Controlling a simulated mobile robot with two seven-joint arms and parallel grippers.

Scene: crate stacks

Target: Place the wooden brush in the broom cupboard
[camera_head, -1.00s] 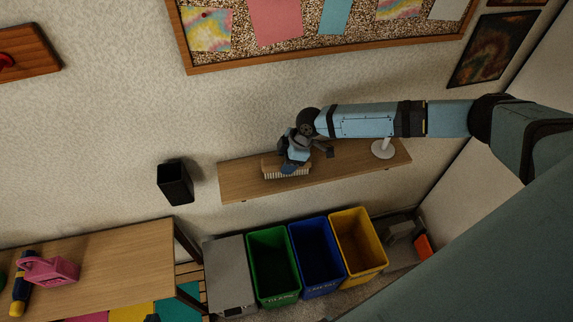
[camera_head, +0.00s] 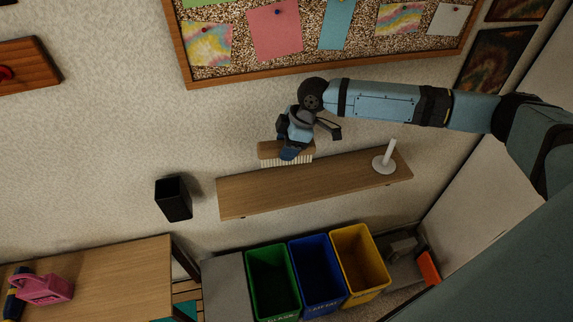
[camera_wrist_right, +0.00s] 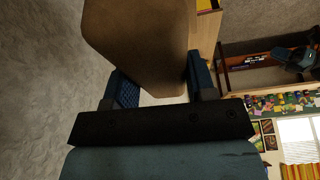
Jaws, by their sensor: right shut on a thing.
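The wooden brush (camera_head: 270,149) has a brown wooden back and pale bristles pointing down. My right gripper (camera_head: 290,150) is shut on it and holds it above the wooden wall shelf (camera_head: 250,192). In the right wrist view the brush's brown back (camera_wrist_right: 140,40) fills the space between the two blue fingers of my right gripper (camera_wrist_right: 155,90). No broom cupboard can be made out in these views. My left gripper does not show.
A white holder with an upright post (camera_head: 384,163) stands on the shelf's right end. A black bin-like box (camera_head: 173,199) hangs left of the shelf. Below are green (camera_head: 252,280), blue (camera_head: 296,270) and yellow (camera_head: 341,258) bins. A table (camera_head: 110,275) stands at lower left, a corkboard (camera_head: 290,50) above.

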